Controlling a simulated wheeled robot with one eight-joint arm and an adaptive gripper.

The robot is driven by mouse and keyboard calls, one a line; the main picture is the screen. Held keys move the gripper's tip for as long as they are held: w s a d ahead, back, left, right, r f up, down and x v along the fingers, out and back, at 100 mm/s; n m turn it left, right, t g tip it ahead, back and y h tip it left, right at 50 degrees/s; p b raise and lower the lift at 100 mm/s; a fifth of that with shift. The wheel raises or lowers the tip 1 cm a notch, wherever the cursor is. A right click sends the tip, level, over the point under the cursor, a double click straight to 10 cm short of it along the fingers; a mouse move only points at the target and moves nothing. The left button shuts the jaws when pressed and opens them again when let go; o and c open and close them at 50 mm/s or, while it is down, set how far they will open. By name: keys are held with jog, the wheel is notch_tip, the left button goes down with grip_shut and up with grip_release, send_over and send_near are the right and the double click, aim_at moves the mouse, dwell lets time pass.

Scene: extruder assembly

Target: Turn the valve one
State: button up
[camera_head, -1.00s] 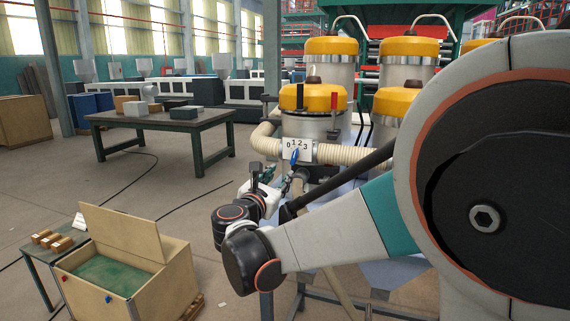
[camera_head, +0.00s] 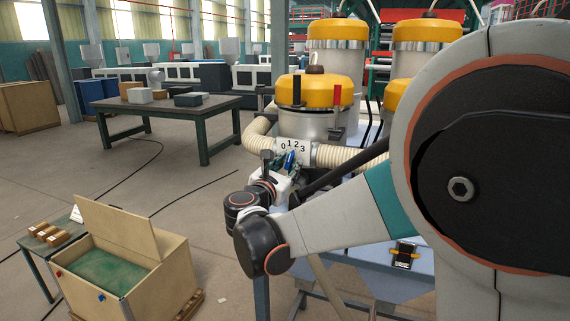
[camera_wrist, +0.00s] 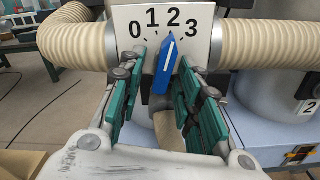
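The valve's blue handle (camera_wrist: 165,68) sits on a white dial plate (camera_wrist: 125,20) marked 0, 1, 2, 3. The handle is tilted slightly right, its white line pointing at about the 2. In the head view the dial plate (camera_head: 303,156) and blue handle (camera_head: 290,160) sit on the pipe in front of a yellow-capped tank (camera_head: 315,92). My gripper (camera_wrist: 163,80) has its teal fingers apart, one on each side of the handle. The right finger is very near the handle; I cannot tell if it touches. My gripper also shows in the head view (camera_head: 279,166).
Ribbed cream hoses (camera_wrist: 75,38) run to both sides of the dial. An open wooden crate (camera_head: 165,280) and a dark table (camera_head: 175,118) stand at left.

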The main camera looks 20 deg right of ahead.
jog(key=shift+s+r, duration=0.1)
jog(key=shift+s, duration=0.05)
grip_shut()
jog(key=shift+m, duration=0.3)
jog(key=shift+a+m+b, duration=0.15)
jog(key=shift+m+b, duration=0.35)
jog(key=shift+m, duration=0.4)
jog(key=shift+w+a+r+m+b, duration=0.1)
jog(key=shift+w+m+b, duration=0.1)
jog(key=shift+m, duration=0.7)
jog(key=shift+w+a+r+m+b, duration=0.1)
jog(key=shift+m+b, duration=0.1)
jog(key=shift+m, duration=0.7)
